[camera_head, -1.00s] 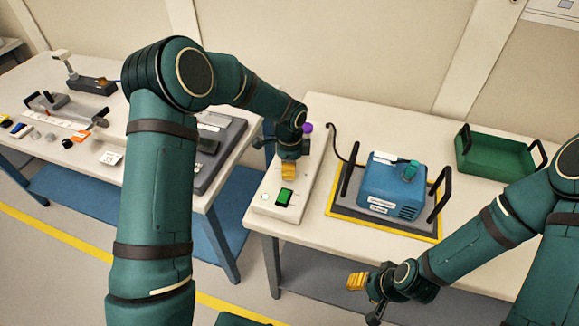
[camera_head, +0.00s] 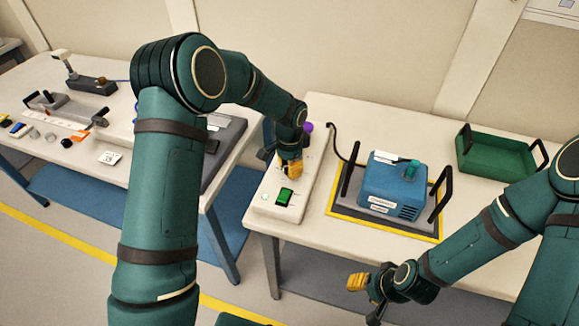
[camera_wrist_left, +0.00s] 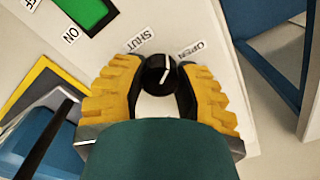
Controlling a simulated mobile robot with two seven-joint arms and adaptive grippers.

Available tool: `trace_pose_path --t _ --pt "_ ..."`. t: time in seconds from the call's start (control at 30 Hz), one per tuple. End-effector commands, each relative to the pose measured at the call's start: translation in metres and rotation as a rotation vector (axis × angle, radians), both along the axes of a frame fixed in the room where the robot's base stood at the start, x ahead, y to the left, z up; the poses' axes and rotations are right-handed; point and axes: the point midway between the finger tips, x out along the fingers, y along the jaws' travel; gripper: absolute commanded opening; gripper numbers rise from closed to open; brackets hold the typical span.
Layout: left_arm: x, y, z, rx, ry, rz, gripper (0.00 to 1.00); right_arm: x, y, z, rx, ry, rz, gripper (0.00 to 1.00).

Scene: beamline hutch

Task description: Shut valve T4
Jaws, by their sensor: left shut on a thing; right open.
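A round black knob (camera_wrist_left: 158,75) with a white pointer line sits on the pale panel (camera_head: 262,208). Labels SHUT (camera_wrist_left: 139,40) and OPEN (camera_wrist_left: 190,50) lie beyond it; the line slants up and right, nearer to OPEN's side. I cannot read a T4 tag. My left gripper (camera_wrist_left: 160,88) has its yellow fingers on both sides of the knob, shut on it. In the head view this gripper (camera_head: 293,172) is low over the panel and hides the knob. My right gripper (camera_head: 366,290) is open and empty, off the table's front edge.
A green ON/OFF switch (camera_head: 284,196) is near the panel's front end, and a purple knob (camera_head: 308,127) toward its back. A blue pump box (camera_head: 392,183) stands on a handled tray to the right. A green bin (camera_head: 490,155) is at the back right.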

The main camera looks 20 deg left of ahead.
Motion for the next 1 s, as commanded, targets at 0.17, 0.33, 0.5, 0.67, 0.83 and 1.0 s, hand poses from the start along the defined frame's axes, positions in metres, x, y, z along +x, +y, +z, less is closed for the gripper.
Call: trace_pose_path --t 0.17,0.33,0.5,0.67,0.83,1.0 --pt "0.0004 -0.0011 0.0002 -0.001 -0.002 0.167 0.0 0.0003 -0.0001 -0.0007 0.0 -0.001 0.0 0.47" --pt "0.0005 -0.0012 0.0004 -0.001 -0.001 0.329 0.0 0.0003 0.0 -0.0006 0.0 -0.001 0.0 0.47" --pt "0.0005 -0.0008 0.0005 0.0 -0.002 0.49 0.0 0.0002 -0.0001 0.0001 0.0 0.0 0.0 0.47" --pt "0.0006 -0.0004 0.0007 -0.001 -0.002 0.636 0.0 -0.0001 0.0 0.0015 0.0 0.0 0.0 0.47" --pt "0.0008 -0.0004 0.0008 -0.001 -0.003 0.769 0.0 -0.0004 0.0001 0.0032 0.0 0.001 0.0 0.47" --pt "0.0008 -0.0004 0.0007 -0.001 -0.003 0.873 0.0 -0.0008 0.0001 0.0048 0.0 0.002 0.001 0.47"
